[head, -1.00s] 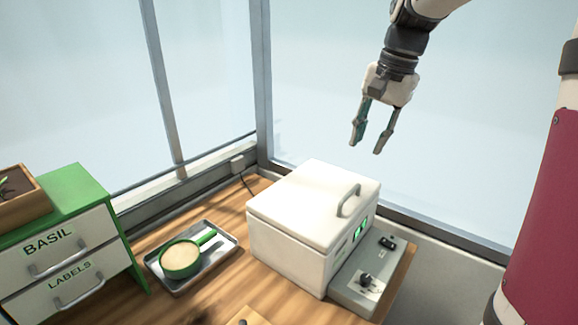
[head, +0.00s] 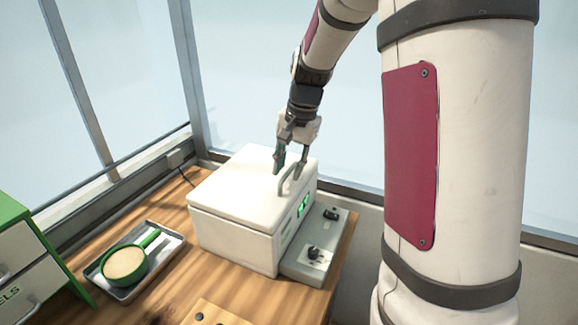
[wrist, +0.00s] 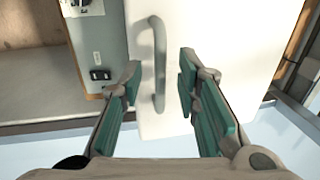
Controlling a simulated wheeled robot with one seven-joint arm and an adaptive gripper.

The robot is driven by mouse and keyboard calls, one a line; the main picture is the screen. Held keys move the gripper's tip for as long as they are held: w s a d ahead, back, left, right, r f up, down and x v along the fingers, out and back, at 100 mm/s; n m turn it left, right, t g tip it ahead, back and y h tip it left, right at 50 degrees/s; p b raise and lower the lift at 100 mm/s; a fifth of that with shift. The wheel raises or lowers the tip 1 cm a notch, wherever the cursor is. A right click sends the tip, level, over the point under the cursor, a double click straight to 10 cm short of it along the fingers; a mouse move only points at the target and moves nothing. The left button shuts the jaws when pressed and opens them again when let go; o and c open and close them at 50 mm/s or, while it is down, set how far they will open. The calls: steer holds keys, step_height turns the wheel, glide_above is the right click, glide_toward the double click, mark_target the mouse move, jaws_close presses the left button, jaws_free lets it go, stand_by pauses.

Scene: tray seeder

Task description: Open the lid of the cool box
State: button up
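The white cool box (head: 236,236) stands on the wooden bench with its lid (head: 242,188) shut. A grey bar handle (head: 287,184) is on the lid, towards its right side. My gripper (head: 287,170) is open above the lid, close to the handle. In the wrist view the handle (wrist: 158,62) runs up and down the picture, and its lower end is between the two green-padded fingers of my gripper (wrist: 160,92). The fingers are apart, and neither clearly touches the handle.
A grey control panel (head: 310,258) with a knob and switch adjoins the box. Left of it a metal tray (head: 117,290) holds a green-handled pan (head: 128,264). A green-topped drawer unit (head: 22,262) stands far left. Windows rise behind the bench.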

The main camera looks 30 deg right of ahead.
steer(key=shift+f, duration=0.2)
jaws_close()
steer(key=shift+r, duration=0.1)
